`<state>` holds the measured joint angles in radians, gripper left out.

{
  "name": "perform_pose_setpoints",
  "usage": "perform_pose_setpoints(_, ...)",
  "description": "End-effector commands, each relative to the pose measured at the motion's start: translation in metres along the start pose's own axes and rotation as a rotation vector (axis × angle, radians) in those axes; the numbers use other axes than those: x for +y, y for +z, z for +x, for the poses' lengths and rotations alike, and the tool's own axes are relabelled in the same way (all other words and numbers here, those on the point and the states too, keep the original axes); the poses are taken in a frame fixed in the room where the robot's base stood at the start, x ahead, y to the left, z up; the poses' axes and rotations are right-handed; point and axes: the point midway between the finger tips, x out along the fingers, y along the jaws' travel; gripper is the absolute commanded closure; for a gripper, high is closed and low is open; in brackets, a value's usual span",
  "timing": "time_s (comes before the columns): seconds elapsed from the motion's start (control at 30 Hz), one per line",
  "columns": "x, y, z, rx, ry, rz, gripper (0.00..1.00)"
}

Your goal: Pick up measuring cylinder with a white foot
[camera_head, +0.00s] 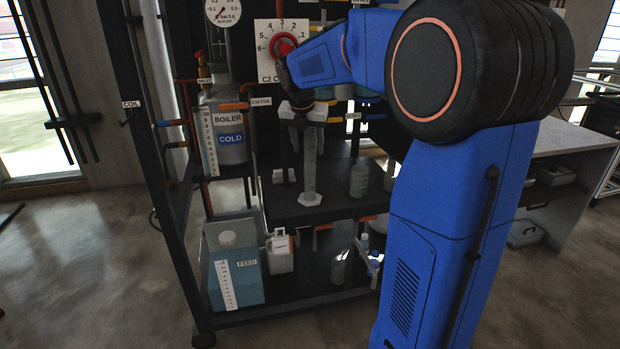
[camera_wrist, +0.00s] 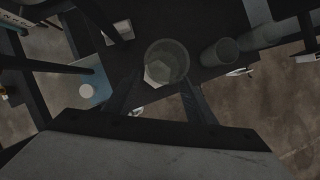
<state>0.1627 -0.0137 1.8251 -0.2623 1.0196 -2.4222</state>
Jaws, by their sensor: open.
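The measuring cylinder (camera_head: 310,160) is clear and tall and stands upright on the dark shelf (camera_head: 345,205), its white six-sided foot at the bottom. In the wrist view I look down on its round open top (camera_wrist: 167,62), with the white foot showing through. My gripper (camera_head: 298,140) points down at the cylinder's upper part in the head view. In the wrist view my open gripper (camera_wrist: 161,88) has one dark finger on each side, with the cylinder's rim at or just past the tips. Whether a finger touches the glass cannot be told.
A clear bottle (camera_head: 359,178) stands right of the cylinder on the same shelf. The boiler vessel (camera_head: 228,125) and dark rack posts stand to the left. The blue feed tank (camera_head: 236,262) is below left. A dial panel (camera_head: 281,50) is behind my wrist.

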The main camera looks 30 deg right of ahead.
Motion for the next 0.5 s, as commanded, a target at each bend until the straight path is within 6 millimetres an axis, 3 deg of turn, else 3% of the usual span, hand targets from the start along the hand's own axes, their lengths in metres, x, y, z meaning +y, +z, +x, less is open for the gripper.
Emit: perform_pose_setpoints(0.5, 0.001, -0.002, 0.051, 0.001, -0.001, -0.001, 0.5)
